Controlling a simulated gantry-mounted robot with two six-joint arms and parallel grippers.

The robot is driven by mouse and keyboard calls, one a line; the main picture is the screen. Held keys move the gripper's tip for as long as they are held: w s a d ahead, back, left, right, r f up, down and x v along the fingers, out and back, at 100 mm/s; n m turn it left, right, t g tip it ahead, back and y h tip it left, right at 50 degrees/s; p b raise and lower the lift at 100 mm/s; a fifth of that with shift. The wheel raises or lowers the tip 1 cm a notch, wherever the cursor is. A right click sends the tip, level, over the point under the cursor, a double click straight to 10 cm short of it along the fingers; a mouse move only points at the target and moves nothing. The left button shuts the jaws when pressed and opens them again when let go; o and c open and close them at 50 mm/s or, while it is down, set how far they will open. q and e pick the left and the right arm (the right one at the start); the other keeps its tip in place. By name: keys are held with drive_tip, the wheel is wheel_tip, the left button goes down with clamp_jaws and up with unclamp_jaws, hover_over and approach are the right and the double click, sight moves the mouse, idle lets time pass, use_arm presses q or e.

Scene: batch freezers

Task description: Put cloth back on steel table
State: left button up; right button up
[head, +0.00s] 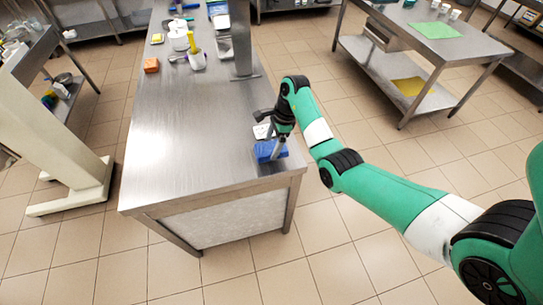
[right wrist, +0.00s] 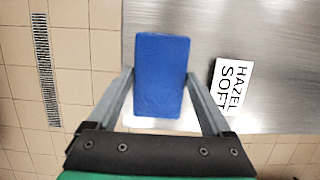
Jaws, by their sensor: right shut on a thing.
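The folded blue cloth (head: 266,151) is at the near right corner of the steel table (head: 195,140). My right gripper (head: 278,148) is shut on it from above. In the right wrist view the cloth (right wrist: 161,75) sits between the two fingers (right wrist: 162,95) as a flat blue block over the table's edge area. I cannot tell whether it touches the tabletop. Something white shows just below the cloth in that view. My left gripper is not in view.
A white card reading HAZEL SOFT (right wrist: 232,86) lies beside the cloth. An orange block (head: 151,65) and white containers (head: 196,58) stand farther back. The middle of the tabletop is clear. Another table (head: 440,45) with a green cloth (head: 435,30) stands at the right.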

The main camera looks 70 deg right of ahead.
sight(273, 146)
drive_tip(key=shift+w+d+f, duration=0.15)
drive_tip(key=shift+f, duration=0.2)
wheel_tip(273, 146, down, 3)
drive_tip(key=shift+r+b, duration=0.1)
drive_tip(key=shift+b, duration=0.75)
